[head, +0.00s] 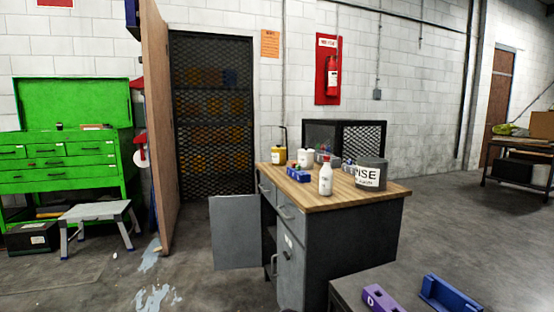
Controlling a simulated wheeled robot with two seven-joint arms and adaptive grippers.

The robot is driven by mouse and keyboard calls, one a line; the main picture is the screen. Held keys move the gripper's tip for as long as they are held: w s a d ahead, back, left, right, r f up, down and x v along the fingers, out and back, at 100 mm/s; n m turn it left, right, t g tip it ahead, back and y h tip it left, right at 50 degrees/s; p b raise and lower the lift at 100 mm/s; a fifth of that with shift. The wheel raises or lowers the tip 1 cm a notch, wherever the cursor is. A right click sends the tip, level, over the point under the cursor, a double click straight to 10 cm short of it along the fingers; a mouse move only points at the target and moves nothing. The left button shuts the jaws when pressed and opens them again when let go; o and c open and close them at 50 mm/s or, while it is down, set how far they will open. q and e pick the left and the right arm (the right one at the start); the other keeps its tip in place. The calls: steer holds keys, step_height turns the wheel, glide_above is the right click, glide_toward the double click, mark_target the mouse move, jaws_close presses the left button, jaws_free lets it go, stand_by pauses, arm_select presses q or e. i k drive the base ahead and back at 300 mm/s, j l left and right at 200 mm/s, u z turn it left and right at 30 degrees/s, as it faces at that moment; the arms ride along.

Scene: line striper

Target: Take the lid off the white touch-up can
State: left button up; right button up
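A small white can (305,157) stands upright toward the back of the wooden-topped workbench (300,198). It is too small in the head view to tell its label or the edge of its lid. It is the likeliest touch-up can, but I cannot be sure. A white bottle (325,181) with a narrow top stands nearer the front edge. Neither of my grippers shows in the head view.
A grey labelled tub (371,174), a yellow container (279,155) and blue holders (299,174) share the workbench. A grey cabinet door (235,232) hangs open at its left. A dark surface (350,292) in front holds purple (381,299) and blue (450,294) pieces.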

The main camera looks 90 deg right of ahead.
mark_target(306, 159)
steer(key=i+z, duration=0.1)
steer(key=z, duration=0.4)
steer(key=i+z, duration=0.1)
steer(key=z, duration=0.35)
steer(key=i+z, duration=0.1)
steer(key=z, duration=0.4)
steer(key=k+l+z, duration=0.1)
steer(key=z, duration=0.3)
steer(key=l+z, duration=0.1)
steer(key=z, duration=0.25)
steer(key=k+l+z, duration=0.1)
steer(key=z, duration=0.3)
steer(key=l+z, duration=0.2)
steer(key=z, duration=0.2)
steer(key=k, duration=0.05)
